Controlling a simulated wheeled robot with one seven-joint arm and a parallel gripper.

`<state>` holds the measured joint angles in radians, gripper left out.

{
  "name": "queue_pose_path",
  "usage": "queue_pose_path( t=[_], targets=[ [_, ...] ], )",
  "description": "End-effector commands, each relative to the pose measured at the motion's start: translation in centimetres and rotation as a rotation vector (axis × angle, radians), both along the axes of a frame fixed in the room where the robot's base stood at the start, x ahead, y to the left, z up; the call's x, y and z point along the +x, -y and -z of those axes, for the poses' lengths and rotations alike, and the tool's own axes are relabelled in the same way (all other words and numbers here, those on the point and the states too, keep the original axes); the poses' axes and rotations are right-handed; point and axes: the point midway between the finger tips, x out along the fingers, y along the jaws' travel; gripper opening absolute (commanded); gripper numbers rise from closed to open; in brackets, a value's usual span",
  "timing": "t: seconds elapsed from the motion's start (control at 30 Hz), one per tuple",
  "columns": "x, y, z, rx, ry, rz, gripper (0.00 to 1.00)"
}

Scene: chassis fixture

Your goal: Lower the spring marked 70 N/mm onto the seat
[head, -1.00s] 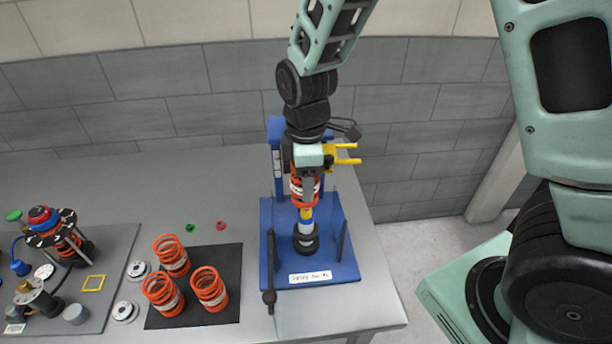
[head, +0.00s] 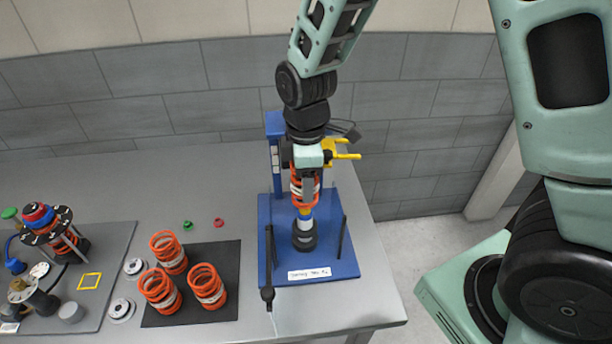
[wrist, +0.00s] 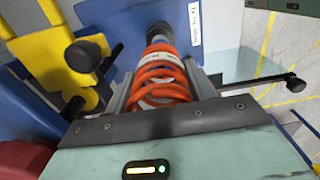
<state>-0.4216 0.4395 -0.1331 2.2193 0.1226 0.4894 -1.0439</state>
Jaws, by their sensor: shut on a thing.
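An orange coil spring (head: 296,192) with a white band is held in my gripper (head: 308,186) above the blue fixture. Its marking is not readable here. In the wrist view the spring (wrist: 160,78) sits between the two fingers of my gripper (wrist: 160,88), which are shut on it. Below it, a shaft with a yellow and a silvery section stands on the black seat (head: 305,238) of the fixture. The spring's lower end is around or just above the shaft's top; I cannot tell which exactly. The spring looks roughly upright and is apart from the seat.
The blue fixture base (head: 335,262) has black rods at both sides and a yellow fork (head: 345,156) behind. Three orange springs (head: 168,252) stand on a black mat (head: 229,270) to the left. A grey board (head: 98,300) with several parts lies farther left.

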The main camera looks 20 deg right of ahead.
Motion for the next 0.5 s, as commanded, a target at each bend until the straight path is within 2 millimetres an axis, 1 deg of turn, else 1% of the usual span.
queue_pose_path(
  t=[0.03, 0.5],
  targets=[
    [0.0, 0.0, 0.4, 0.0, 0.0, 0.0, 0.19],
    [0.0, 0.0, 2.6, 0.001, 0.001, 0.002, 0.19]
  ],
)
